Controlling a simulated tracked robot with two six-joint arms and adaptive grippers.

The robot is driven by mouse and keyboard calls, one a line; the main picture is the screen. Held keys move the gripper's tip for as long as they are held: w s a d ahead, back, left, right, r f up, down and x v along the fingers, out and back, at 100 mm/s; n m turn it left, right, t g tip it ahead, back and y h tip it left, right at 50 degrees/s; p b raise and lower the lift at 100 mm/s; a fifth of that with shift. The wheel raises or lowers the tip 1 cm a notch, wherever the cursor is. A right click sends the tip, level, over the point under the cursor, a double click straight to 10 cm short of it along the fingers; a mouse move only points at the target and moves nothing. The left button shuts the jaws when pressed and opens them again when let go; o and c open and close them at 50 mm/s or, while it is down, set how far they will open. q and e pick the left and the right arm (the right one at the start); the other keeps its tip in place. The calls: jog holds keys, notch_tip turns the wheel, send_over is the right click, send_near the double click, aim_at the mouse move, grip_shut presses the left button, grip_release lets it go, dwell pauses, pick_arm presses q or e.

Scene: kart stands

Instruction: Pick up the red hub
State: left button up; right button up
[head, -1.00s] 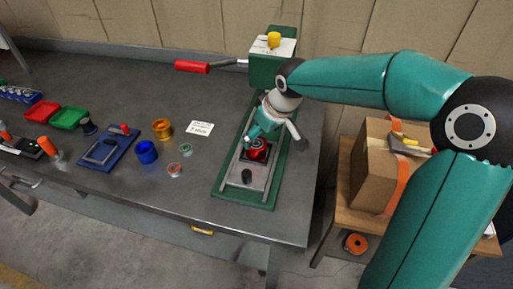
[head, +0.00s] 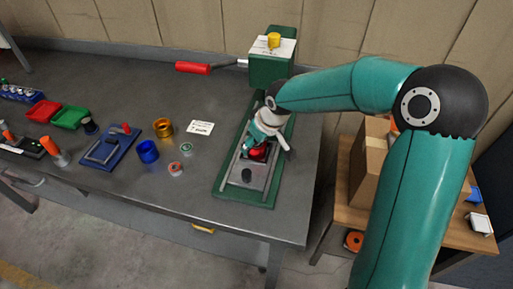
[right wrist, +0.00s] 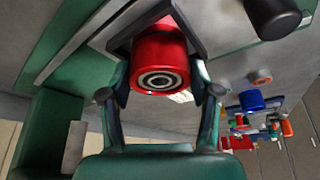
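The red hub (head: 259,153) sits on the sliding plate of the green press-like fixture (head: 229,199), in a dark V-shaped holder. In the right wrist view the hub (right wrist: 159,62) shows its round face with a dark bore. My right gripper (head: 266,147) is at the hub, partly hiding it in the head view. In the right wrist view its two fingers (right wrist: 161,92) are open, one on each side of the hub's near end, with gaps between them and the hub. My left gripper is not in view.
A fixture lever with a red grip (head: 192,68) sticks out leftward. A cardboard box (head: 366,165) stands on a side table at right.

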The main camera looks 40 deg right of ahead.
jog(key=c, duration=0.8)
jog(key=shift+w, duration=0.1)
jog(key=shift+c, duration=0.2)
jog(key=shift+r, duration=0.15)
